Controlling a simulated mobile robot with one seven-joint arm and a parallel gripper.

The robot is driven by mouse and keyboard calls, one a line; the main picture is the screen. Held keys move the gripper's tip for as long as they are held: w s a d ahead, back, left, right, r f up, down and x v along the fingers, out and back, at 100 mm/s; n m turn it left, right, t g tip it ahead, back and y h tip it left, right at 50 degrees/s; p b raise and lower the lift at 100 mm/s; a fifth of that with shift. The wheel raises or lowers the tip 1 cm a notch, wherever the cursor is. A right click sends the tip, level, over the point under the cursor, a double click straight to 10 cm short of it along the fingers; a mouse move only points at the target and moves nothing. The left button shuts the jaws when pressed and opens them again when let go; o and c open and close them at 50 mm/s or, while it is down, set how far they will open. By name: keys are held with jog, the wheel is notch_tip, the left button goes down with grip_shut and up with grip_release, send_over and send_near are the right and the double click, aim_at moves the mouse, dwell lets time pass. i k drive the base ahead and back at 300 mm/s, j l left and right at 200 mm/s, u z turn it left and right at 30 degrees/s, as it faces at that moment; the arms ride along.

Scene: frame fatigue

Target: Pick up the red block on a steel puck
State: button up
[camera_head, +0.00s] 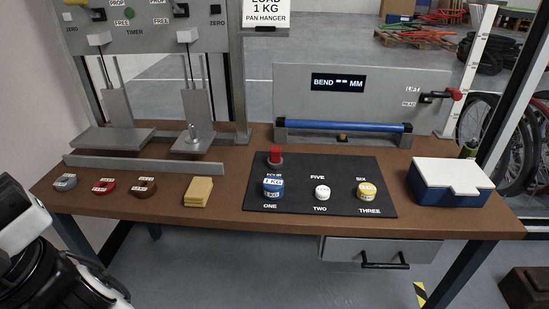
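The red block (275,152) stands upright on a small steel puck (275,164). They are at the back left of the black mat (318,168), by the label FOUR, just behind a blue and white weight (273,187) at ONE. The weight stands close in front and the label FOUR is partly hidden. Parts of my arm, white and black, show at the lower left, well apart from the block. My gripper's fingertips are not in view.
A white weight (322,192) and a yellow-topped weight (366,191) stand on the mat. A blue box with a white lid (451,174) is right of it, yellow pads (198,191) left. The bend tester (352,106) stands behind. FIVE and SIX look clear.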

aim_at(276, 161)
jog(key=z, duration=0.4)
jog(key=j+z, duration=0.35)
jog(key=j, duration=0.15)
jog(key=j+z, duration=0.3)
jog(key=j, duration=0.65)
jog(key=k+j+z, duration=0.15)
jog(key=j, duration=0.4)
jog(key=i+j, duration=0.1)
jog(key=j, duration=0.15)
jog(key=i+j, duration=0.15)
jog(key=j, duration=0.15)
jog(key=i+j, duration=0.55)
